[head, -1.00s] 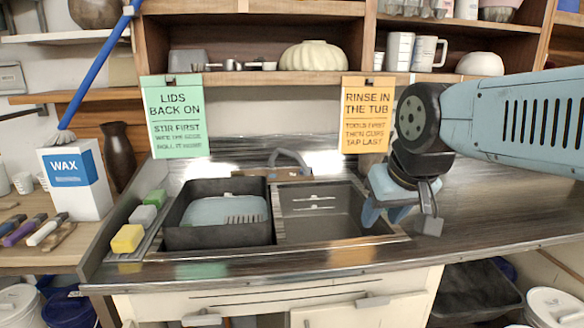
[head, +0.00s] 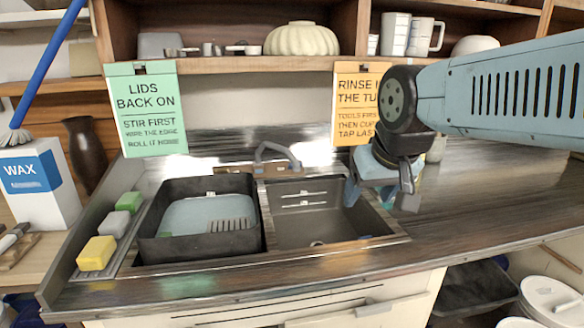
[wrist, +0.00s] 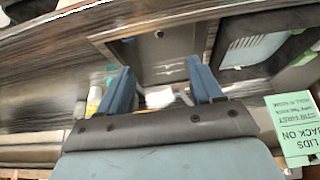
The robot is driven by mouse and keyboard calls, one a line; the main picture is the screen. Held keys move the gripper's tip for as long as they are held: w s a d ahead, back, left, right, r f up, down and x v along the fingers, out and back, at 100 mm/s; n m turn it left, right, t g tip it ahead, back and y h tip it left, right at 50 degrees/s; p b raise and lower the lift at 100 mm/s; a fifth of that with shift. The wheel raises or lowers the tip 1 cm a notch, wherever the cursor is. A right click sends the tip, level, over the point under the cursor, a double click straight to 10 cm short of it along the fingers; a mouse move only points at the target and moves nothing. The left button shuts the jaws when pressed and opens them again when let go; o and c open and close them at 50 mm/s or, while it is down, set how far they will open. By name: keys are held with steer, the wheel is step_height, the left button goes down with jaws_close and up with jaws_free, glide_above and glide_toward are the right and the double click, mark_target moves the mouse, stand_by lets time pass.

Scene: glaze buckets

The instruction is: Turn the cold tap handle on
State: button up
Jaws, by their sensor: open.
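The grey curved tap (head: 280,152) stands at the back of the sink, behind the divide between the two basins. Its handles are too small to tell apart, and I cannot make out a cold handle. My gripper (head: 381,193) is open and points down over the back right of the right basin (head: 302,228), to the right of the tap. In the wrist view its two blue fingers (wrist: 161,80) stand apart. A bright white patch shows between them; I cannot tell what it is.
A dark tub (head: 158,222) fills the left basin. Sponges (head: 97,253) lie left of it. Green (head: 147,108) and orange (head: 357,100) signs hang from the shelf above. A WAX box (head: 38,185) stands far left. The counter right of the sink is mostly clear.

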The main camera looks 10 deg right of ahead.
steer(key=o, duration=0.4)
steer(key=shift+m+h, duration=0.3)
steer(key=shift+m, duration=0.5)
steer(key=w+f, duration=0.1)
steer(key=w, duration=0.2)
steer(key=w+a+f, duration=0.1)
steer(key=w, duration=0.2)
steer(key=w+a+f, duration=0.1)
steer(key=w, duration=0.2)
steer(key=shift+w+f, duration=0.25)
steer(key=shift+f, duration=0.05)
steer(key=w+a+f+m+t+y, duration=0.3)
steer(key=w+f+m, duration=0.5)
steer(key=w+f, duration=0.65)
steer(key=w+a+f+m+t+y, duration=0.3)
steer(key=w+f+m, duration=0.4)
steer(key=w+f, duration=0.7)
steer(key=w+d+r+m+t+h, duration=0.3)
steer(key=w+d+r+m, duration=0.15)
steer(key=m, duration=0.55)
steer(key=w+d+r+m+t+h, duration=0.25)
steer(key=w+r+m, duration=0.3)
steer(key=m, duration=0.35)
steer(key=shift+t, duration=0.35)
steer(key=w, duration=1.2)
steer(key=shift+w+d+r, duration=0.2)
steer(key=shift+w+r, duration=0.2)
steer(key=shift+c, duration=0.5)
